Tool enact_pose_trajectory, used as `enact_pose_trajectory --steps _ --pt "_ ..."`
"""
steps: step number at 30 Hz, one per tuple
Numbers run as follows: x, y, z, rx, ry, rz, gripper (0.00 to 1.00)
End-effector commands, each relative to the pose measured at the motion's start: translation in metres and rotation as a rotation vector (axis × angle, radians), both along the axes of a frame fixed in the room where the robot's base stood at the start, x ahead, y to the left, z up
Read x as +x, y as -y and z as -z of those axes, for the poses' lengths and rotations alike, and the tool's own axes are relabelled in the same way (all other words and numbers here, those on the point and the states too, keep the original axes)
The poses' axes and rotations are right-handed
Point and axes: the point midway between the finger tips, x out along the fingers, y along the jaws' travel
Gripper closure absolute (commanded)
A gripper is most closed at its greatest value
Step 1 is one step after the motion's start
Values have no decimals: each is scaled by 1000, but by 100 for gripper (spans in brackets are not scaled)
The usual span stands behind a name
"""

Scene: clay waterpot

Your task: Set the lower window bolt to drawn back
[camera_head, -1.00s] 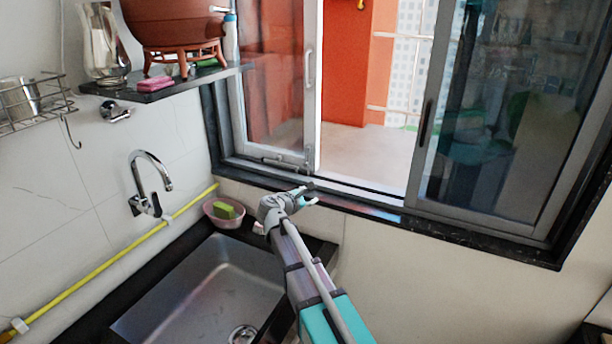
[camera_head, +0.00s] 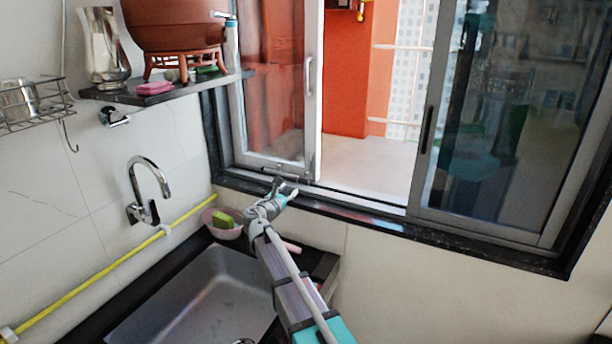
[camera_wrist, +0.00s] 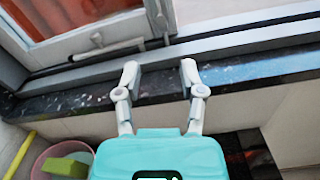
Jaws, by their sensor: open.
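The lower window bolt (camera_head: 272,167) is a grey metal rod along the bottom rail of the left sliding pane. My gripper (camera_head: 284,188) is just below and in front of the bolt's right end, near the sill. In the wrist view my gripper (camera_wrist: 159,67) has its two fingers apart and empty, over the dark sill. The bolt is beyond the fingertips and to the left, not touched.
The black speckled sill (camera_wrist: 72,100) runs under the window frame. A pink bowl (camera_head: 222,224) with a green sponge (camera_head: 222,220) is by the sink (camera_head: 200,300). A faucet (camera_head: 148,185) and a shelf with a clay pot (camera_head: 175,22) are at left. The window gap is open.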

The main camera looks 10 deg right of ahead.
Motion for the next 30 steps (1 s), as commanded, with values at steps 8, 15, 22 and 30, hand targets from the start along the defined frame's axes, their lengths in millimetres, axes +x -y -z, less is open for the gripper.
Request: enact_pose_trajectory --steps 8,15,22,30 --pt "25 17 0 1 0 2 49" --pt "55 38 0 1 0 3 49" --pt "83 59 0 1 0 3 49" --pt "103 76 0 1 0 2 49"
